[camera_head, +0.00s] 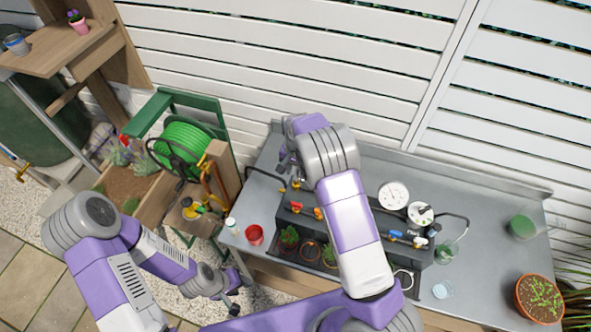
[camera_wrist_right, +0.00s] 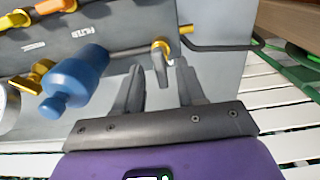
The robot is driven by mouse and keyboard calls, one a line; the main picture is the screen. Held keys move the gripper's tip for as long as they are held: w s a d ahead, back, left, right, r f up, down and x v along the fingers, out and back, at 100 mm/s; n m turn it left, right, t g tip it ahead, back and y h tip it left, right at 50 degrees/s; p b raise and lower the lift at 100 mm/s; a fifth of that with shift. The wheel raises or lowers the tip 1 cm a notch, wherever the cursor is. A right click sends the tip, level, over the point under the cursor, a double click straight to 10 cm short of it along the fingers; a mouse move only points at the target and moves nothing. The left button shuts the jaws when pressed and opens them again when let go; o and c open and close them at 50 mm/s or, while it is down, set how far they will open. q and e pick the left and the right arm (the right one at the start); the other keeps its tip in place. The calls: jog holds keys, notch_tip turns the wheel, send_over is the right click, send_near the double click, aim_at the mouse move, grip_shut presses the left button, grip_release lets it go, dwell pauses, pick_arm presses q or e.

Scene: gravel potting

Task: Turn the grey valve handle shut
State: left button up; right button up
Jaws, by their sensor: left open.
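The grey valve handle (camera_wrist_right: 160,68) shows in the right wrist view as a small grey lever on a brass fitting (camera_wrist_right: 161,46) at the end of a pipe. My right gripper (camera_wrist_right: 160,72) has its fingers apart, one on each side of the handle. I cannot tell whether they touch it. In the head view my right gripper (camera_head: 287,166) is over the left end of the dark valve panel, and the grey handle is hard to make out there. My left gripper (camera_head: 238,296) is open and empty, low beside the bench's left front.
A blue cylinder (camera_wrist_right: 80,80) and orange handles (camera_wrist_right: 60,6) are close by in the wrist view. The bench (camera_head: 465,190) also bears a red cup (camera_head: 254,235), round gauges (camera_head: 393,195) and a potted plant (camera_head: 540,298). A green hose reel (camera_head: 183,146) stands left.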

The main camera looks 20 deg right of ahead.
jog(key=shift+s+f, duration=0.1)
jog(key=shift+f, duration=0.4)
grip_shut()
